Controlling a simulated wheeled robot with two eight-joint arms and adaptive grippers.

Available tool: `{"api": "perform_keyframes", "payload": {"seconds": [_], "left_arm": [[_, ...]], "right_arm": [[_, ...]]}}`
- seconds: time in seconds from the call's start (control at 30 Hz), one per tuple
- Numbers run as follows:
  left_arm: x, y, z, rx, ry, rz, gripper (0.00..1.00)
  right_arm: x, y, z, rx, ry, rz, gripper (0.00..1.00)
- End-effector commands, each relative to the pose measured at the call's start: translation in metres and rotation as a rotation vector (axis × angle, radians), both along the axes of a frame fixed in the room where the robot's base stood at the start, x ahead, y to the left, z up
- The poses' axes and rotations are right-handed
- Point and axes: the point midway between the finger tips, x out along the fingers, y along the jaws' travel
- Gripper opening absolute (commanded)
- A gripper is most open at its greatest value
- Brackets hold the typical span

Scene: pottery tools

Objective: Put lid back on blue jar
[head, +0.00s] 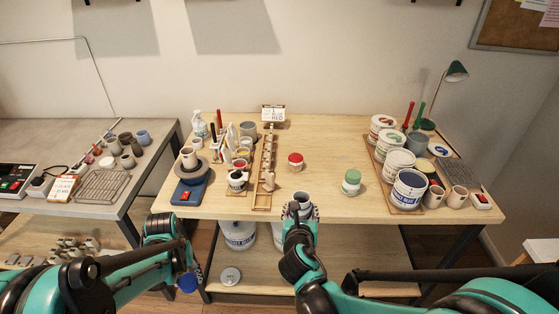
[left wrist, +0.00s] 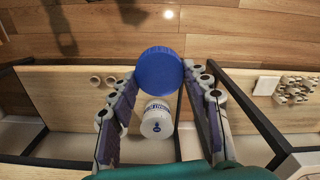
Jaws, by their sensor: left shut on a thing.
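The blue lid (head: 187,283) is a round disc held by my left gripper (head: 186,272), low in front of the table's left front corner. In the left wrist view the lid (left wrist: 158,68) sits between the two fingertips of the left gripper (left wrist: 159,72), away from any jar. The blue jar (head: 410,188) is a white tub with dark blue content, open and upright at the front of the right-hand board. It is far to the right of the lid. My right gripper (head: 300,208) is at the table's front edge; its finger opening is unclear.
A red-topped jar (head: 295,160) and a green-topped jar (head: 351,182) stand mid-table. Several white tubs share the wooden board (head: 378,170) with the blue jar. A wooden rack (head: 264,180) and cups crowd the left. White buckets (head: 238,235) stand on the lower shelf.

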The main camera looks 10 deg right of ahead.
Motion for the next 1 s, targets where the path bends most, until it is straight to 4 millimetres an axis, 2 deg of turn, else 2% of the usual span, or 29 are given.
{"api": "perform_keyframes", "payload": {"seconds": [0.17, 0.3, 0.5, 0.7, 1.0], "left_arm": [[0.000, 0.000, 0.000, 0.000, 0.000, -0.001, 0.36], [0.000, 0.000, 0.000, 0.000, 0.000, -0.001, 0.36], [0.000, 0.000, 0.000, 0.000, 0.000, -0.001, 0.36], [0.000, 0.000, 0.000, 0.000, 0.000, -0.001, 0.36], [0.001, 0.000, 0.000, 0.000, 0.000, -0.003, 0.36]], "right_arm": [[-0.012, 0.023, 0.006, 0.001, -0.002, 0.093, 0.02], [-0.026, 0.053, 0.013, 0.002, -0.002, 0.211, 0.02], [-0.040, 0.086, 0.020, 0.003, -0.001, 0.345, 0.02], [-0.046, 0.097, 0.023, -0.001, -0.001, 0.393, 0.02], [-0.046, 0.097, 0.023, 0.000, 0.000, 0.393, 0.02]]}}
